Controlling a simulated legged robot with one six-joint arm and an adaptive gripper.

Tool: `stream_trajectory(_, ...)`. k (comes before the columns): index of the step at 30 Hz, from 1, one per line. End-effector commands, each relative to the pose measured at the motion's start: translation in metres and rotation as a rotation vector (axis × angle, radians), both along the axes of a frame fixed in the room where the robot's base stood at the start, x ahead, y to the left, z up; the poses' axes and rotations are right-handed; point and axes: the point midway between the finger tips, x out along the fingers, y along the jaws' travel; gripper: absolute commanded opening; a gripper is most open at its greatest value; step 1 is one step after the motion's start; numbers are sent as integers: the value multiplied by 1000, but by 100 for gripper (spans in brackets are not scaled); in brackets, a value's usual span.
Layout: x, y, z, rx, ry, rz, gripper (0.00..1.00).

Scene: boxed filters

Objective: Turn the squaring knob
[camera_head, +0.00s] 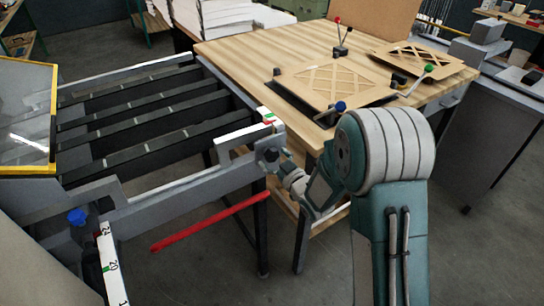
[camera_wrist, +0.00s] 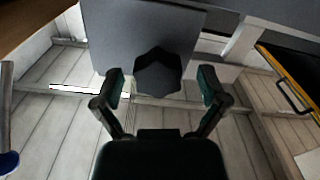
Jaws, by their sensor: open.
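The squaring knob is a black lobed knob (camera_wrist: 158,72) on a grey plate (camera_wrist: 112,35) in the wrist view. In the head view the dark knob (camera_head: 269,155) shows at the right end of the grey rail (camera_head: 190,184), partly hidden by my gripper. My gripper (camera_wrist: 161,88) is open, with one finger on each side of the knob and visible gaps between fingers and knob. It appears in the head view (camera_head: 284,171) at the rail's end. I cannot tell how deep the fingertips reach along the knob.
A roller-bar conveyor (camera_head: 140,110) lies behind the rail. A wooden table (camera_head: 240,55) with cardboard-framed filter parts (camera_head: 325,84) stands behind my arm. A red bar (camera_head: 210,222) extends below the rail. A blue knob (camera_head: 77,216) and a scale strip (camera_head: 110,262) are at lower left.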

Motion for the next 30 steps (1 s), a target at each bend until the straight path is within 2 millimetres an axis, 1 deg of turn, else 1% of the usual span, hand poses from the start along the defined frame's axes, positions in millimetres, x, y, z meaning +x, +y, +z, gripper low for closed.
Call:
stream_trajectory(3,6,4,0,1,-1,0,93)
stream_trajectory(11,6,4,0,-1,1,0,93)
stream_trajectory(12,6,4,0,-1,1,0,75)
stream_trajectory(14,6,4,0,-1,1,0,48)
stream_trajectory(15,6,4,0,-1,1,0,30)
stream_trajectory(16,6,4,0,-1,1,0,17)
stream_trajectory(17,6,4,0,-1,1,0,11)
stream_trajectory(25,7,5,0,6,4,1,11)
stream_trajectory(30,7,5,0,43,29,1,11)
